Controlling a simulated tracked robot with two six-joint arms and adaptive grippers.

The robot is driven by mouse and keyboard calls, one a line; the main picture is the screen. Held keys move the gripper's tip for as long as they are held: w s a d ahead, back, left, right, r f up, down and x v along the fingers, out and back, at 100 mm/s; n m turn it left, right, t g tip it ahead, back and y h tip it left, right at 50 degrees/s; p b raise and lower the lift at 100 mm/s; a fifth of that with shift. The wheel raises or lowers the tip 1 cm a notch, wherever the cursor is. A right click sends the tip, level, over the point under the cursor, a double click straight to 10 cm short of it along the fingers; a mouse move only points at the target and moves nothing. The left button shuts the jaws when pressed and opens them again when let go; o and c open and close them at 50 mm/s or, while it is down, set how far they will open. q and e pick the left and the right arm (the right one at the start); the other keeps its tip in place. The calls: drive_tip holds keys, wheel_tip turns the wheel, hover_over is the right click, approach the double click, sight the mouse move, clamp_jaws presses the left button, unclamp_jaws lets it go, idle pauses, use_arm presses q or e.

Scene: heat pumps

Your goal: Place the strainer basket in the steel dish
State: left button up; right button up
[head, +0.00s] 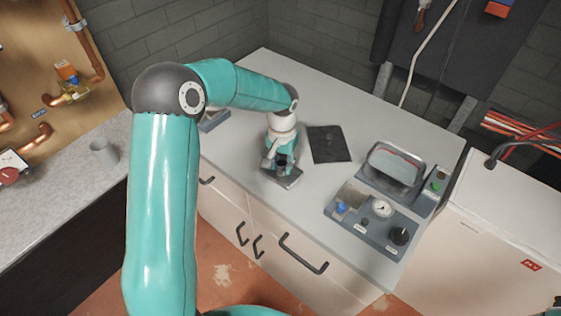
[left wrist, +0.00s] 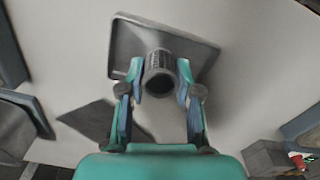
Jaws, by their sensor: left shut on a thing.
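The strainer basket (left wrist: 160,76), a small grey mesh cylinder, is between the fingers of my left gripper (left wrist: 160,88) in the left wrist view. The fingers are shut on its sides. The steel dish (left wrist: 199,54), a shallow square grey tray with a raised rim, lies on the counter behind the basket in that view. In the head view my left gripper (head: 281,161) points down over the dish (head: 290,183), and the basket is a small dark shape there. I cannot tell whether the basket touches the dish floor. My right gripper is not in view.
A dark flat mat (head: 328,144) lies right of the dish on the grey counter (head: 300,95). A panel with a gauge and knobs (head: 372,218) stands farther right, beside a framed window unit (head: 395,167). A grey cup (head: 103,152) stands on the left worktop.

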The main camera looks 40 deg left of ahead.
sight(282, 161)
use_arm(q)
drive_tip(key=o, duration=1.1)
wheel_tip(282, 161, up, 12)
drive_tip(key=b, duration=0.1)
idle(0.4)
